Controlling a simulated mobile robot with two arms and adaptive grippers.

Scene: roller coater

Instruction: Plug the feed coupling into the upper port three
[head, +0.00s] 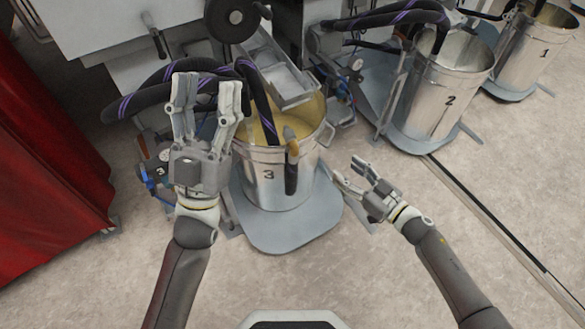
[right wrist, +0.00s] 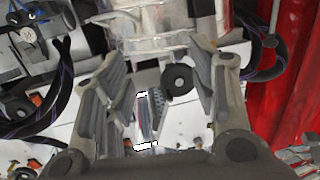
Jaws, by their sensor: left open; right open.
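A black hose with purple stripes (head: 150,100) arches behind my left gripper. Another striped hose (head: 258,97) drops into metal bucket 3 (head: 262,183), which holds yellowish fluid. A dark hanging piece with an orange-brown upper part (head: 291,165) is at the bucket's front rim; I cannot tell whether it is the feed coupling. I cannot make out upper port three. My left gripper (head: 205,95) is open and empty, fingers upward, in front of the arched hose and left of the bucket. My right gripper (head: 348,172) is open and empty, right of the bucket; its spread fingers show in the right wrist view (right wrist: 158,60).
Buckets 2 (head: 445,95) and 1 (head: 535,50) stand at the upper right on grey bases. A machine with a black roller (head: 231,18) is behind bucket 3. A red curtain (head: 45,165) bounds the left. The front floor (head: 400,290) is clear beside a dark floor channel.

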